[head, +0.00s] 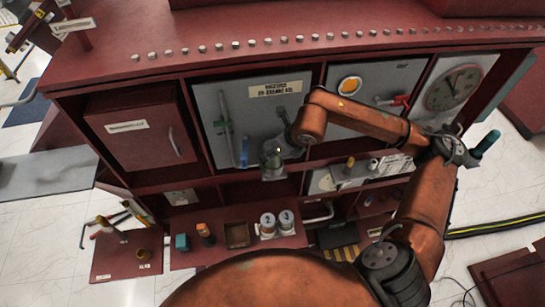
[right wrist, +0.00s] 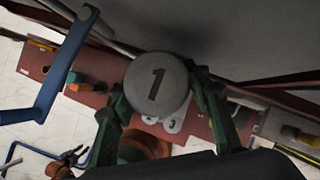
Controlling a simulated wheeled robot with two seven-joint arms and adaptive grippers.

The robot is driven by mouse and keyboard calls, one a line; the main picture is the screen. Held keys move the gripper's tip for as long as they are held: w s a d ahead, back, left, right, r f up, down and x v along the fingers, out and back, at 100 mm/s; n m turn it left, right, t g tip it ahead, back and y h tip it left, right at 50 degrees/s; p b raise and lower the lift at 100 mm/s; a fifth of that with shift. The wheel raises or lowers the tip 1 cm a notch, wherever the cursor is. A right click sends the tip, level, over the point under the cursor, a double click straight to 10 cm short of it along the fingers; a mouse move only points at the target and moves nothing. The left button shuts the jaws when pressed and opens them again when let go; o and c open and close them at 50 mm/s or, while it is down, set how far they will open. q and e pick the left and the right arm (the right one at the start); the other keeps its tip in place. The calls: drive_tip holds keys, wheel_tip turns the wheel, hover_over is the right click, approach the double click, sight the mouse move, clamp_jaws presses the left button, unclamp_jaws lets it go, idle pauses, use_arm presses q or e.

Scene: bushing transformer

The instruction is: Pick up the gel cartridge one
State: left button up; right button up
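The gel cartridge one (right wrist: 157,85), a grey round piece with a black "1" on its end, sits between the two green fingers of my right gripper (right wrist: 160,100) in the right wrist view. The fingers press on both its sides, and it is held up off the shelf. In the head view my right gripper (head: 273,160) is in front of the grey cabinet panel, above the lower shelf. Cartridges two (head: 267,223) and three (head: 287,221) stand side by side on that shelf. My left gripper is not in view.
A brown open box (head: 238,235), an orange-topped item (head: 205,233) and a teal block (head: 182,242) stand on the red shelf left of the cartridges. The grey panel (head: 240,110) with a blue handle (head: 244,152) is close behind my right gripper. A gauge (head: 454,87) is at right.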

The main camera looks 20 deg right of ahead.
drive_tip(key=c, duration=0.8)
